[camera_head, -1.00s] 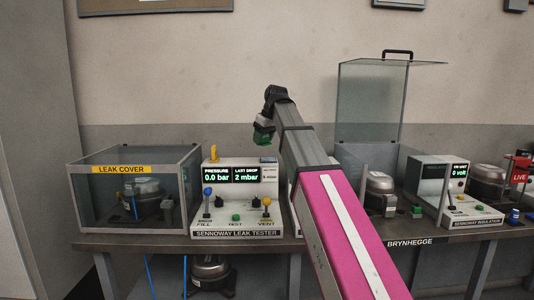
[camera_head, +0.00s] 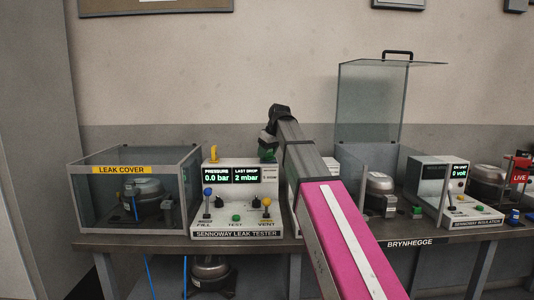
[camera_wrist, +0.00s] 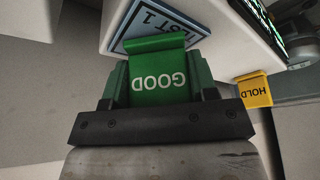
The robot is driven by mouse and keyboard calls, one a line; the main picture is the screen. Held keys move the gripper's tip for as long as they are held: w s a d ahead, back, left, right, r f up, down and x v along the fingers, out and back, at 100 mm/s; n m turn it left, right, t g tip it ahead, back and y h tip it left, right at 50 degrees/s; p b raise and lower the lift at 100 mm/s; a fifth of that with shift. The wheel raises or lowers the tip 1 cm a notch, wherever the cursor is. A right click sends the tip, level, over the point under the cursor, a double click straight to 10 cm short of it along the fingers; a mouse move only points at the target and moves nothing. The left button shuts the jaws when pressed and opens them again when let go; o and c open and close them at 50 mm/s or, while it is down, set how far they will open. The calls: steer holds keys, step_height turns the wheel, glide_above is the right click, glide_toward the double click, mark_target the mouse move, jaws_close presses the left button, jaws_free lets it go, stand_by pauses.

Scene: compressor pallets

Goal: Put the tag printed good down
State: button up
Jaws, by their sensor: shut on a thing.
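The green tag printed GOOD (camera_wrist: 158,82) is between the jaws of my gripper (camera_wrist: 158,100) in the wrist view, its lettering upside down. My gripper is shut on it. The tag's far end overlaps a blue plate (camera_wrist: 165,22) with partly hidden lettering; I cannot tell whether they touch. In the head view my gripper (camera_head: 268,150) is above the top right of the Sennoway leak tester (camera_head: 238,222), with a bit of green showing under it.
A yellow HOLD tag (camera_wrist: 254,90) hangs close to the right of my gripper; it also shows on top of the tester (camera_head: 214,153). The glass leak cover (camera_head: 122,170) stands left of the tester. A Brynhegge station with a raised clear cover (camera_head: 370,105) stands right.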

steer(key=shift+f, duration=0.15)
steer(key=o, duration=0.9)
steer(key=v, duration=1.2)
